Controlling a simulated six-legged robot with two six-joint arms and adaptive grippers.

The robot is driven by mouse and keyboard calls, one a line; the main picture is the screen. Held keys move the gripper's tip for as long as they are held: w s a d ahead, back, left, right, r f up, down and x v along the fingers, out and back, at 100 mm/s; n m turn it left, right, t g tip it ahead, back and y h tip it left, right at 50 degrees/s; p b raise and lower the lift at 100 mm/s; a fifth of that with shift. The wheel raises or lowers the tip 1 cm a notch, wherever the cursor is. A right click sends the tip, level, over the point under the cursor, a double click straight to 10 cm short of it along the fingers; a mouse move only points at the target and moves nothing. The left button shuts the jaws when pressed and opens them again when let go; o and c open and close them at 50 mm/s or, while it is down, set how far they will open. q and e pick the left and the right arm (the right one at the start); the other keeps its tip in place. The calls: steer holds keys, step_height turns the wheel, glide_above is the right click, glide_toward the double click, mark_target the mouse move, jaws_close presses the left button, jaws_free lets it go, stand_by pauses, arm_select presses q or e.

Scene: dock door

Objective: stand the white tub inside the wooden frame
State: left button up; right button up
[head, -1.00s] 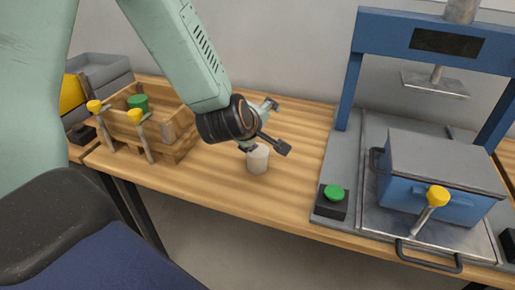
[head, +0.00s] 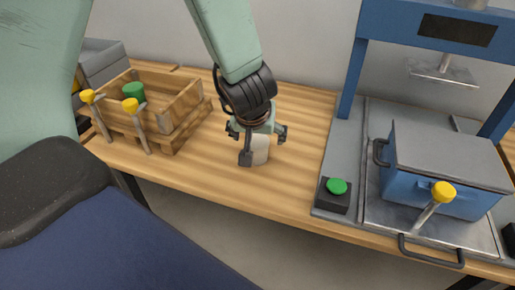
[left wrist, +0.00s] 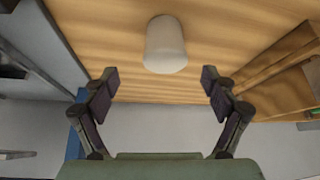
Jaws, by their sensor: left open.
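The white tub (head: 261,150) stands on the wooden table, partly hidden by my left gripper in the head view. In the left wrist view the tub (left wrist: 165,45) lies ahead of and between the open fingers, touching neither. My left gripper (head: 262,150) is open and empty, pointing down at the tub. It also shows in the left wrist view (left wrist: 161,88). The wooden frame (head: 185,110) is an open, box-like wooden holder at the left of the table, with a green cylinder (head: 134,92) inside. My right gripper is not in view.
Yellow-knobbed levers (head: 137,120) stand at the frame's front. To the right is a blue press (head: 350,75) with a blue lidded box (head: 440,175) and a green button (head: 337,186). Grey bins (head: 100,62) stand behind at left. Table between frame and press is otherwise clear.

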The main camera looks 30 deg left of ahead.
mark_target(257, 142)
arm_select(q)
steer(key=b+x, duration=0.1)
steer(key=x, duration=0.1)
steer(key=b+x, duration=0.1)
steer(key=x, duration=0.1)
steer(key=b+x, duration=0.1)
steer(key=x, duration=0.1)
steer(key=shift+a+f, duration=0.35)
steer(key=shift+f, duration=0.05)
steer(key=shift+w+a+f, duration=0.1)
steer(key=shift+w+f, duration=0.05)
steer(key=shift+f, duration=0.15)
steer(key=shift+w+a+f, duration=0.1)
steer(key=shift+w+a, duration=0.05)
steer(key=shift+w, duration=0.05)
steer(key=shift+s, duration=0.2)
steer(key=c, duration=0.5)
steer(key=shift+w, duration=0.15)
steer(key=c, duration=0.9)
steer(key=shift+c, duration=0.4)
